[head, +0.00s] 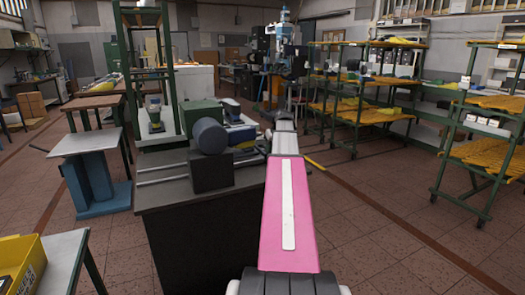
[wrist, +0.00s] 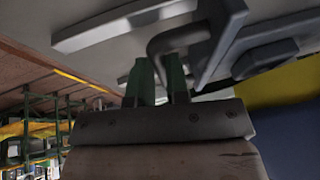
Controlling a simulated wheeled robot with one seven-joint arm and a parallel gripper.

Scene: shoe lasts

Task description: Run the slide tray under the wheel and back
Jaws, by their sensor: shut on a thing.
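My gripper (wrist: 160,72) shows in the wrist view with its two green fingers close together at a grey bent handle (wrist: 180,42). It is shut on this handle, which joins a pale grey plate (wrist: 110,32) above in the picture. The plate appears to be part of the slide tray. In the head view my pink arm reaches to the right side of a green and blue machine on a dark cabinet (head: 205,235). A dark round drum (head: 210,136) faces me there; I cannot tell if it is the wheel. My fingertips are hidden in the head view.
Two steel rails (head: 160,178) stick out left of the machine. A blue-based table (head: 92,143) stands at the left, and a yellow bin (head: 20,262) at the near left. Green shelf racks (head: 450,150) stand at the right. The floor between is clear.

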